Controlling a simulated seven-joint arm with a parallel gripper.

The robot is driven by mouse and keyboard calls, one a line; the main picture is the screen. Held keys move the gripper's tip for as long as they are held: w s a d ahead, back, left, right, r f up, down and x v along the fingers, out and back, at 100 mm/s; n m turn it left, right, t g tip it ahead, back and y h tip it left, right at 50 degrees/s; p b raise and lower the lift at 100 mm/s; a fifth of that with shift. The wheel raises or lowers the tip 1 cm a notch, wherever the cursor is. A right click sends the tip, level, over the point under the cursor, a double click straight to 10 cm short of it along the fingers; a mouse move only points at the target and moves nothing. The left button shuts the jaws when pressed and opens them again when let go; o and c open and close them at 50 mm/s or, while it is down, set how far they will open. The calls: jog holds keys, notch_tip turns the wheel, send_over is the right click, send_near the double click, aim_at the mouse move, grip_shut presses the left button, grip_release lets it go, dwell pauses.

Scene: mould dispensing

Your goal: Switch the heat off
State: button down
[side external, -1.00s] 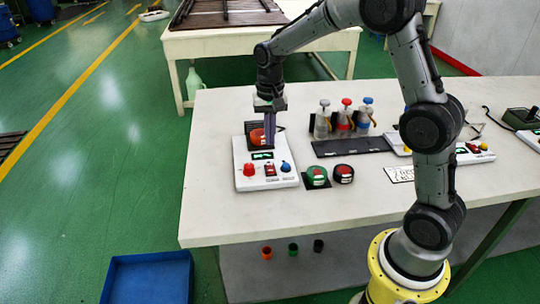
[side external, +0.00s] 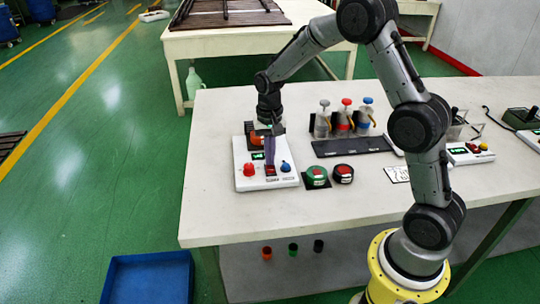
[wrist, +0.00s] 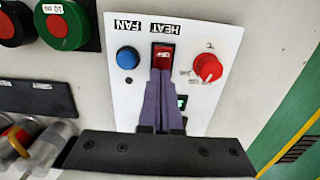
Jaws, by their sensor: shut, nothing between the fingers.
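The white control box (side external: 246,180) stands at the left end of the bench. Its red rocker switch (wrist: 163,54), under the label HEAT, sits between a blue knob (wrist: 127,57) labelled FAN and a red knob (wrist: 207,68). In the side view the switch (side external: 270,171) is partly behind the fingertips. My gripper (wrist: 160,76) is shut and empty, with its purple fingers pointing at the switch's near edge. I cannot tell whether they touch it. A green display (wrist: 182,101) is partly hidden by the fingers.
An orange-red object (side external: 256,141) stands at the back of the box. A green button (side external: 317,175) and a dark red-marked button (side external: 344,173) are to its right. Several bottles (side external: 346,117) stand behind a dark mat (side external: 350,147). The bench front is mostly clear.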

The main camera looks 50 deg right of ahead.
jog(key=shift+s, duration=0.1)
jog(key=shift+s+a+r, duration=0.2)
jog(key=shift+s+a, duration=0.25)
jog(key=shift+a, duration=0.05)
jog(key=shift+r, duration=0.1)
dwell(0.4)
notch_tip(320, 180, up, 14)
jog(key=w+d, duration=0.2)
jog(key=shift+f, duration=0.2)
